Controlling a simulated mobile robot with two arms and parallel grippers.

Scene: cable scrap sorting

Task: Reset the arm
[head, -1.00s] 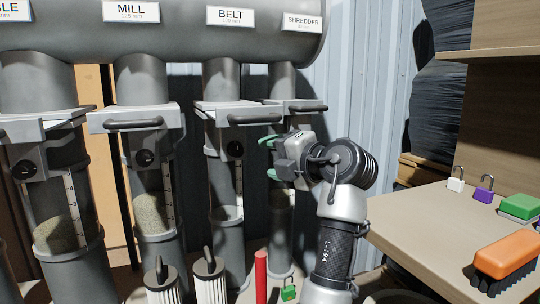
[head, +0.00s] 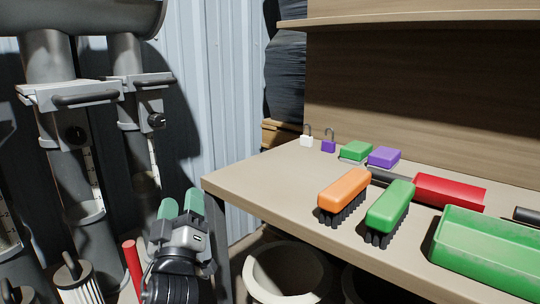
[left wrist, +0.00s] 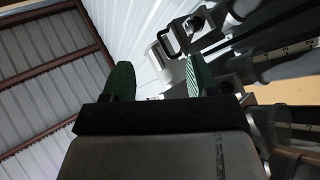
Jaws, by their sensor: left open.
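My left gripper (head: 181,203) is low in the head view, left of the workbench's near corner, with its two green fingers pointing up. The fingers are apart with nothing between them. In the left wrist view the same gripper (left wrist: 160,78) shows its fingers spread, against corrugated wall and part of the duct gear. My right gripper is not in either view.
The workbench (head: 250,185) on the right holds an orange brush (head: 344,187), a green brush (head: 391,205), a green tray (head: 480,250), a red tray (head: 449,191) and padlocks. Grey duct pipes (head: 65,155) stand left. A pale bin (head: 287,268) is under the bench.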

